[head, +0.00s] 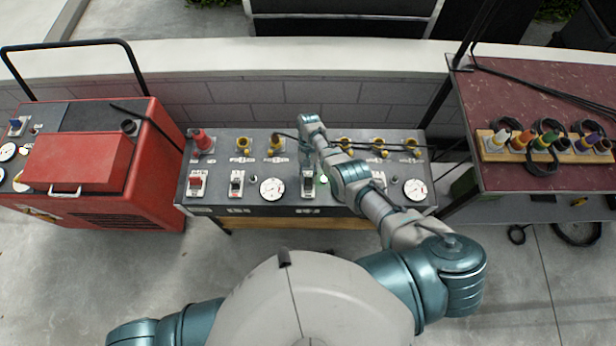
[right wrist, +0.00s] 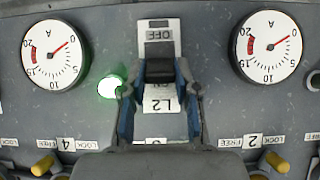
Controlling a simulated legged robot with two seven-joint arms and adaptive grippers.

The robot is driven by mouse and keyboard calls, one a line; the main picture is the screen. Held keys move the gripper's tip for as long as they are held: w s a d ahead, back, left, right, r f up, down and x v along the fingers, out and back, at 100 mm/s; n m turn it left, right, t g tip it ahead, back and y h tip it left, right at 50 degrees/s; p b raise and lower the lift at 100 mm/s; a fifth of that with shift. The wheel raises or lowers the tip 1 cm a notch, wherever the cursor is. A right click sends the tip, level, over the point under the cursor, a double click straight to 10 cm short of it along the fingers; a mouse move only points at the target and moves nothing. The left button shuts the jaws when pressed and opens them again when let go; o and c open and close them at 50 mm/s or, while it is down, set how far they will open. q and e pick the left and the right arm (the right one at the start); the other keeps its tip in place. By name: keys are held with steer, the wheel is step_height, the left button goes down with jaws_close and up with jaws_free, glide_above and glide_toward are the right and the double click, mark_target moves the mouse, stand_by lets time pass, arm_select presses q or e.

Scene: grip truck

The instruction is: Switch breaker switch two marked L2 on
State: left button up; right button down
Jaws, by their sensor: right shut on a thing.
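The L2 breaker switch (right wrist: 160,70) shows as a black lever in the middle of the right wrist view. A white label marked L2 (right wrist: 163,104) and an OFF label (right wrist: 157,26) show at its two ends; the rest of its plate is hidden by the gripper. My right gripper (right wrist: 158,92) has blue-grey fingers on both sides of the lever and is shut on it. In the head view my right gripper (head: 308,172) reaches down to the control panel (head: 255,197). I cannot tell the lever's exact position. My left gripper is not in view.
A green lamp (right wrist: 110,86) is lit beside the switch. Round gauges (right wrist: 268,46) flank it. Other red and black switches (head: 197,183) sit on the panel's left. A red generator (head: 90,160) stands left, and a shelf with coloured connectors (head: 545,145) right.

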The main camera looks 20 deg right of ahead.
steer(key=shift+w, duration=0.1)
steer(key=c, duration=0.8)
jaws_free()
steer(key=shift+w, duration=0.1)
steer(key=shift+c, duration=0.2)
